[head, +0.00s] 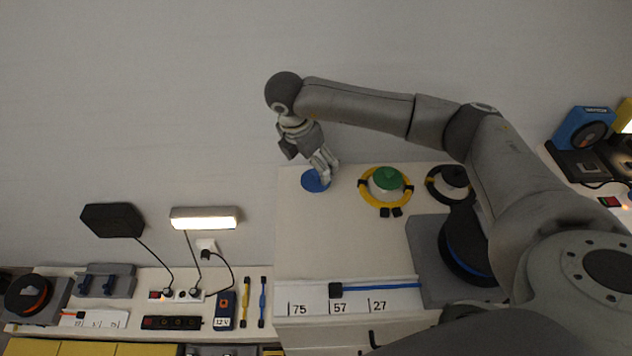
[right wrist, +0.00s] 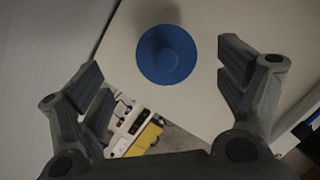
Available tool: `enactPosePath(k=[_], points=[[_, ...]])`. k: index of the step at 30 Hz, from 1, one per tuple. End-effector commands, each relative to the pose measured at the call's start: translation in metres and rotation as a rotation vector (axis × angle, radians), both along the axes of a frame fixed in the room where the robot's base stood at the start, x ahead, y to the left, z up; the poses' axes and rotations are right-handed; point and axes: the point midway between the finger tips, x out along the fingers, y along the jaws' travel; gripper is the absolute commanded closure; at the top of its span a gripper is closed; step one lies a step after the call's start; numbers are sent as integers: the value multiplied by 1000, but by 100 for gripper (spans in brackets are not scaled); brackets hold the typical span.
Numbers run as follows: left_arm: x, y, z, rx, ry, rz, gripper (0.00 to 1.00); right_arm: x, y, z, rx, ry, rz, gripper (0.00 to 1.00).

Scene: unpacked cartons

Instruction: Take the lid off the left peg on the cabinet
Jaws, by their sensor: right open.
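The blue round lid (head: 312,182) is at the left end of the white cabinet top (head: 345,235), near its back edge. In the right wrist view the lid (right wrist: 167,56) shows as a blue disc with a small raised knob. Any peg under it is hidden. My right gripper (head: 326,168) is right by the lid in the head view, pointing down, and covers part of its edge. In the right wrist view the gripper (right wrist: 158,78) is open and empty, its fingers apart on either side of the lid. My left gripper is not in view.
To the right stand a green lid (head: 388,178) with a yellow ring (head: 366,198) and a dark lid (head: 454,176) with a black ring (head: 433,190). A numbered strip with a blue rod (head: 385,287) lies at the front. A lower bench (head: 60,325) with small devices is at left.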

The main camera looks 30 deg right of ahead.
Motion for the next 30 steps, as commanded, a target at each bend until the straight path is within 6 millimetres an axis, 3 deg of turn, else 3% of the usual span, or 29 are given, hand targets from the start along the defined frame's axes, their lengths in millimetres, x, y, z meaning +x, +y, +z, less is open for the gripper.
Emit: enactPosePath(k=[9, 17, 26, 30], points=[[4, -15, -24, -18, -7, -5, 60, -2, -10, -45, 0, 1, 1, 10], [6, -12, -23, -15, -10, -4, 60, -2, -11, -45, 1, 1, 2, 10], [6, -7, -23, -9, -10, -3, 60, -2, -11, -45, 1, 1, 1, 49], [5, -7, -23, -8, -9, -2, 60, -2, -11, -45, 1, 1, 1, 51]])
